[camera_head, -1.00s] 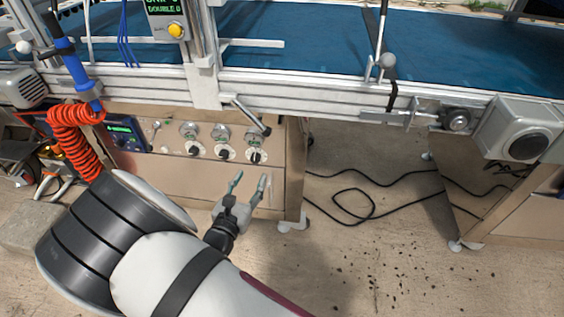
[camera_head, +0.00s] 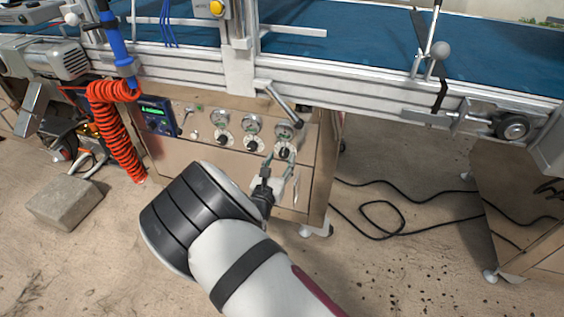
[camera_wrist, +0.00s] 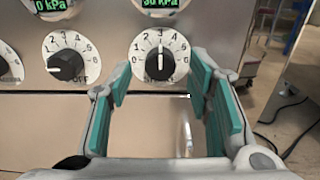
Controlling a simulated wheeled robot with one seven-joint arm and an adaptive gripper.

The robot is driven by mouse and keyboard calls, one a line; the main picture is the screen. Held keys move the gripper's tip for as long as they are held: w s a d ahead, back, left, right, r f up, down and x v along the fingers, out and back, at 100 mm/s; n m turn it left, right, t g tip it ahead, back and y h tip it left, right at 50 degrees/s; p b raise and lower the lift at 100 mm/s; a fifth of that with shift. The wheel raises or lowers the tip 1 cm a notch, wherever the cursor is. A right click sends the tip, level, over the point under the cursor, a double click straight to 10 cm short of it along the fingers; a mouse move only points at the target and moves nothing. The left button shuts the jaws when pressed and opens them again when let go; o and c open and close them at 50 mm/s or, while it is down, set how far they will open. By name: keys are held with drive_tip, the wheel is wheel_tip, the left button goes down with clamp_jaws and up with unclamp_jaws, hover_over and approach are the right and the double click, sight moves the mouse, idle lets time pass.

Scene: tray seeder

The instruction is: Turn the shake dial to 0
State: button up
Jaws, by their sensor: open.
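The rightmost dial (camera_wrist: 160,55) in the wrist view has a white numbered face and a black knob, its pointer straight up near 3. The label below it starts with S and is too small to read surely. The same dial (camera_head: 284,152) is at the right end of the panel's row in the head view. My gripper (camera_head: 279,157) is open and empty in front of it. In the wrist view, the teal fingertips of my gripper (camera_wrist: 160,80) lie either side of the dial's lower part, with no clear contact on the knob.
A second dial (camera_wrist: 68,62) sits left of it, pointer toward the lower left, with a third at the edge. Displays show above. A lever (camera_head: 284,104) hangs over the panel (camera_head: 200,168). A red coiled hose (camera_head: 115,130) is left. The floor at right has black cables (camera_head: 380,215).

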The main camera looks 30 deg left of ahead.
drive_tip(key=shift+x, duration=0.95)
clamp_jaws()
